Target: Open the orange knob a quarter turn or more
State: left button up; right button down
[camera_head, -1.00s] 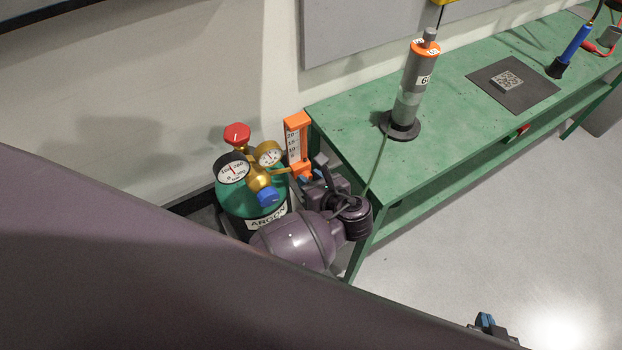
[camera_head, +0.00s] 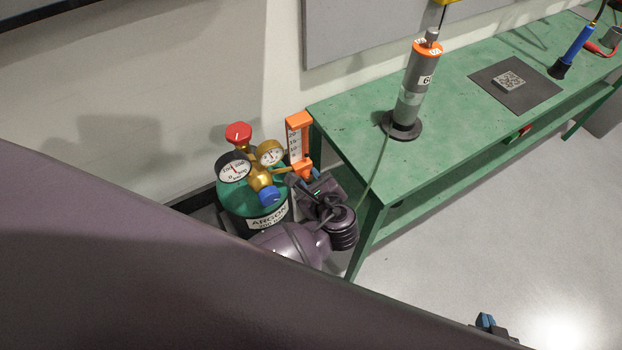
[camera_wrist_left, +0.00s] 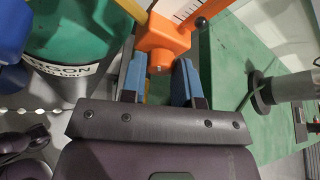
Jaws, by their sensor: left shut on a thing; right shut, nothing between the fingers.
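The orange knob (camera_wrist_left: 160,61) is a small round piece at the lower front of the orange flowmeter block (camera_wrist_left: 160,38) in the left wrist view. My left gripper (camera_wrist_left: 159,77) has its two blue fingers on either side of the knob and is shut on it. In the head view my left gripper (camera_head: 312,180) is at the flowmeter's base (camera_head: 299,168), where its wrist hides the knob. My right gripper (camera_head: 485,321) is shut and empty at the bottom edge, low over the floor.
The green argon cylinder (camera_head: 231,206) stands left of my left gripper, with two gauges, a red knob (camera_head: 238,133) and a blue knob (camera_head: 269,196). The green table (camera_head: 360,125) is close on the right.

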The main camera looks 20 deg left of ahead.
dwell(0.3)
pick_arm(q)
jog(key=o, duration=0.9)
jog(key=shift+d, duration=0.1)
jog(key=v, duration=1)
jog(key=shift+s+d+r+b, duration=0.1)
jog(key=shift+s+d+b, duration=0.1)
jog(key=shift+s+b, duration=0.1)
jog(key=shift+o, duration=0.2)
